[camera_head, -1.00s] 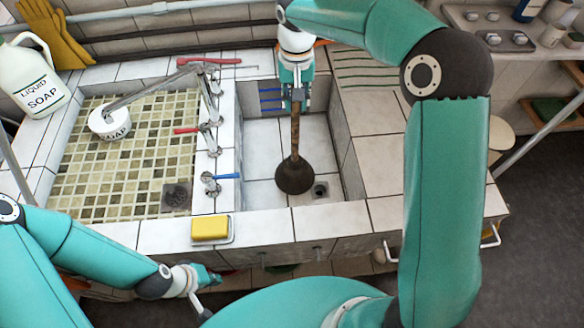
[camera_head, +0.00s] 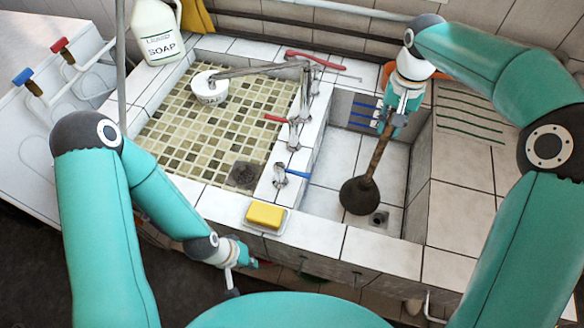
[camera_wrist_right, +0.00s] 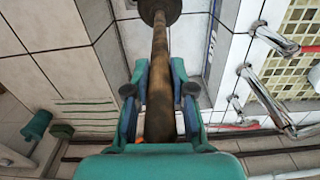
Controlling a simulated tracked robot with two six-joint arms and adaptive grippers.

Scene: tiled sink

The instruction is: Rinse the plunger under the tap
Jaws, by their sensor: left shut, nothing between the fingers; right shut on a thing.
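The plunger (camera_head: 360,196) has a dark brown cup and a wooden handle (camera_head: 378,155). It is in the right, white-tiled basin (camera_head: 335,150), cup down near the drain; I cannot tell whether it touches the floor. My right gripper (camera_head: 388,122) is shut on the upper handle. In the right wrist view the handle (camera_wrist_right: 158,85) runs between the fingers (camera_wrist_right: 158,100) to the cup at the top. The tap (camera_head: 262,70) stands on the divider, its long spout over the left mosaic basin (camera_head: 200,140). My left gripper (camera_head: 247,262) is shut and empty by the front edge.
Red (camera_head: 275,118) and blue (camera_head: 293,173) tap handles line the divider. A yellow sponge (camera_head: 265,214) sits on the front rim. A soap jug (camera_head: 158,32) stands at the back left.

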